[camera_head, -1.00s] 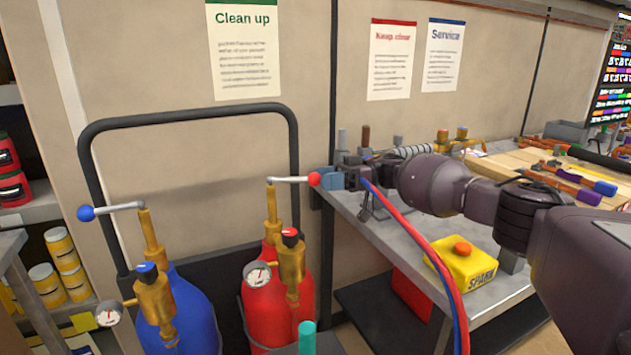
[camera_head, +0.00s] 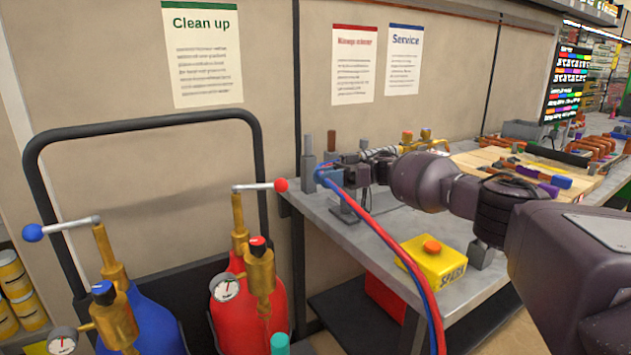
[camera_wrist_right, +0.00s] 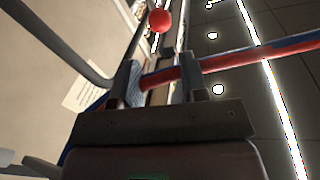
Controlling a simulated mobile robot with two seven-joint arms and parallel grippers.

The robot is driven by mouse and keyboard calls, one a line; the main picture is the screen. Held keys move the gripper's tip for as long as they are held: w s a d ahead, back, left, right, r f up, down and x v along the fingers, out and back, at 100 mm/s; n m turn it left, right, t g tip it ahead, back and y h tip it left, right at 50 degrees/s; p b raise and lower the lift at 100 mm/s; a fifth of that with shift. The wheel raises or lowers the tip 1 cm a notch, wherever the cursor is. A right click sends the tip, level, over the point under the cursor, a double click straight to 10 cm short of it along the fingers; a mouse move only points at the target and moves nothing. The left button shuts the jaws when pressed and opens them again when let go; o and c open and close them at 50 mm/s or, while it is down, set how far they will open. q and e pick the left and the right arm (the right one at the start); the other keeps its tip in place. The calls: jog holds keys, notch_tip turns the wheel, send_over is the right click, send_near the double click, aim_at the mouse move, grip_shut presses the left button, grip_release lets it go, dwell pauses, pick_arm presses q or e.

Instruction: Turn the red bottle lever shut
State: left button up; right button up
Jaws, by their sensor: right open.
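The red bottle (camera_head: 250,318) stands on the cart with a brass valve on top. Its lever (camera_head: 258,187) is a silver bar that points right and ends in a red ball knob (camera_head: 281,185). The knob also shows in the right wrist view (camera_wrist_right: 160,20), beyond the fingertips. My right gripper (camera_head: 322,173) is open and empty, just right of the knob and apart from it. In the right wrist view its two fingers (camera_wrist_right: 160,82) stand apart, with red and blue hoses passing by them. My left gripper is out of view.
A blue bottle (camera_head: 155,315) with a blue-knobbed lever (camera_head: 70,226) stands to the left. The black cart handle (camera_head: 140,124) arches behind. A metal bench (camera_head: 375,235) on the right carries a yellow box (camera_head: 432,262) with an orange button. Hoses (camera_head: 400,255) hang below my right arm.

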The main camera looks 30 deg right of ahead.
jog(key=shift+n+g, duration=0.5)
jog(key=shift+n, duration=0.1)
jog(key=r, duration=0.2)
jog(key=a+r, duration=0.1)
jog(key=r, duration=0.1)
jog(key=shift+s, duration=0.4)
jog(key=c, duration=0.5)
jog(key=s+a+n, duration=0.1)
jog(key=a+r+n+g+h, duration=0.1)
jog(key=s+a+g+h, duration=0.1)
jog(key=a, duration=0.1)
jog(key=shift+s+a+r+n, duration=0.1)
jog(key=shift+s+r+n, duration=0.25)
jog(key=shift+n, duration=0.05)
grip_shut()
jog(key=n+t+h, duration=0.9)
jog(key=n+h, duration=0.7)
jog(key=h, duration=0.1)
send_near(283, 189)
jog(key=x, duration=0.2)
jog(key=b+x, duration=0.1)
jog(key=x, duration=0.1)
jog(key=b+x, duration=0.1)
jog(key=x, duration=0.1)
jog(key=shift+s+a+f, duration=0.1)
jog(key=shift+s+f, duration=0.2)
jog(key=shift+s, duration=0.1)
jog(key=shift+w, duration=0.7)
